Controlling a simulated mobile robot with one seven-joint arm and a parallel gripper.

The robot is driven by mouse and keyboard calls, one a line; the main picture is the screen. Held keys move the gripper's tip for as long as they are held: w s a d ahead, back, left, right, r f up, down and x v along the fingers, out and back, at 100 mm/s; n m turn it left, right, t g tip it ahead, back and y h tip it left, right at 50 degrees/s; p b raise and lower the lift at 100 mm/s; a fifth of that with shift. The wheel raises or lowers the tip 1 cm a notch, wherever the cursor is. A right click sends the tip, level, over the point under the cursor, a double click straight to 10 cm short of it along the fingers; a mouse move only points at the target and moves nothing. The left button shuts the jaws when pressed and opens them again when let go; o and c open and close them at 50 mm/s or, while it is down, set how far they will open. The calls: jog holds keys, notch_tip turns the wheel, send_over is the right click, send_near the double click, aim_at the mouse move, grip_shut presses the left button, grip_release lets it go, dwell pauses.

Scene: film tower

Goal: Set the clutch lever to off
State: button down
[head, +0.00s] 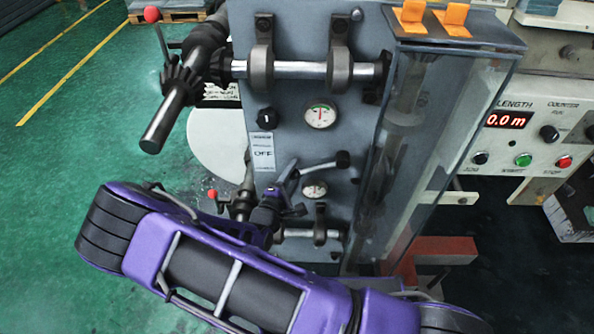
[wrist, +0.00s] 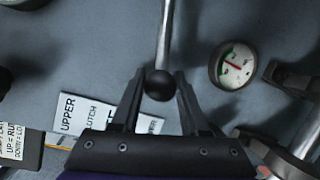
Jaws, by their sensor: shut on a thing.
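The clutch lever (head: 318,168) is a thin silver rod on the grey machine panel. In the head view it runs left and slightly down from a dark hub toward my gripper (head: 293,187). In the wrist view the rod (wrist: 166,35) ends in a black ball knob (wrist: 159,86). My gripper (wrist: 160,78) is shut on this knob, one finger on each side. In the head view the fingers obscure the knob. A white label (wrist: 85,115) reading UPPER CLUTCH is partly hidden by a finger; in the head view a label (head: 262,153) shows OFF.
A small gauge (wrist: 233,66) sits close beside the right finger. A larger gauge (head: 321,115) and black dial (head: 266,117) are higher on the panel. Roller shafts (head: 305,70) stick out above and below. A clear guard box (head: 420,150) stands to the right. Green floor is open at left.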

jog(key=shift+a+r+m+g+y+p, duration=0.15)
jog(key=shift+r+m+g+y+p, duration=0.1)
jog(key=shift+r+m+p, duration=0.55)
jog(key=shift+a+r+m+g+y+p, duration=0.2)
jog(key=shift+r+m+p, duration=0.3)
jog(key=shift+r, duration=0.45)
jog(key=shift+d, duration=0.1)
jog(key=shift+c, duration=2.1)
grip_release()
jog(key=v, duration=1.7)
jog(key=shift+s, duration=0.25)
